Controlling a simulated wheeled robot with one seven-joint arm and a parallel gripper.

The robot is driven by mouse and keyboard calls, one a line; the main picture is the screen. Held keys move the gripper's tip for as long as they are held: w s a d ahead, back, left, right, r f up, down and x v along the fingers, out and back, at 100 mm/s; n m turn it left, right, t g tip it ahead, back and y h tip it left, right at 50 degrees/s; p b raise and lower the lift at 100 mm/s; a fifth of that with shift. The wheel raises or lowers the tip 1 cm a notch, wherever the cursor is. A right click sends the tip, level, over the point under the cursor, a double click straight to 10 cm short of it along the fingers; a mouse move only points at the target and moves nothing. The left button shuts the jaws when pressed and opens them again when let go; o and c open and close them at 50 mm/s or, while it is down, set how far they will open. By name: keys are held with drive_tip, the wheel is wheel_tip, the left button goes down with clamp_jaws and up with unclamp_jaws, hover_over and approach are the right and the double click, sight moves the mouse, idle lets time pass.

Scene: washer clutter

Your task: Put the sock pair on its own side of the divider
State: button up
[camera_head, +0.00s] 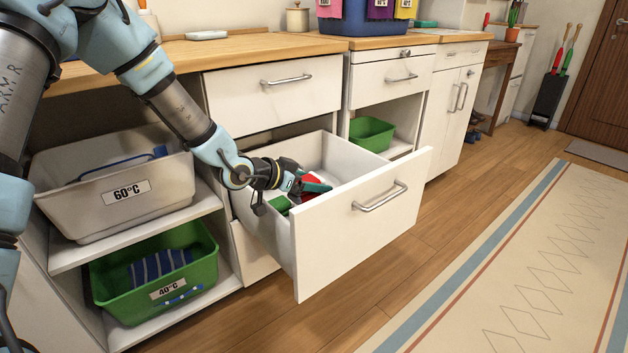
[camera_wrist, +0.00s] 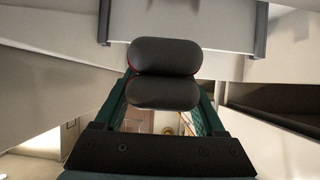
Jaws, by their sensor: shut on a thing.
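My gripper (camera_head: 308,188) is at the open white drawer (camera_head: 360,220), over its interior. In the head view the sock pair is hard to make out behind the fingers. A red patch (camera_head: 309,178) shows beside the fingertips, and a green item (camera_head: 281,204) lies in the drawer nearer the cabinet. The divider is not clearly seen.
A grey 60°C basket (camera_head: 110,208) and a green 40°C basket (camera_head: 200,268) stand on shelves at left. Another green bin (camera_head: 371,133) sits in the cabinet behind the drawer. The wooden countertop (camera_head: 250,48) lies above. The floor right of the drawer is clear.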

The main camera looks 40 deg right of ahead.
drive_tip(key=o, duration=1.5)
drive_tip(key=p+v, duration=0.2)
drive_tip(key=v, duration=0.8)
drive_tip(key=shift+a+r, duration=0.15)
drive_tip(key=shift+a, duration=0.25)
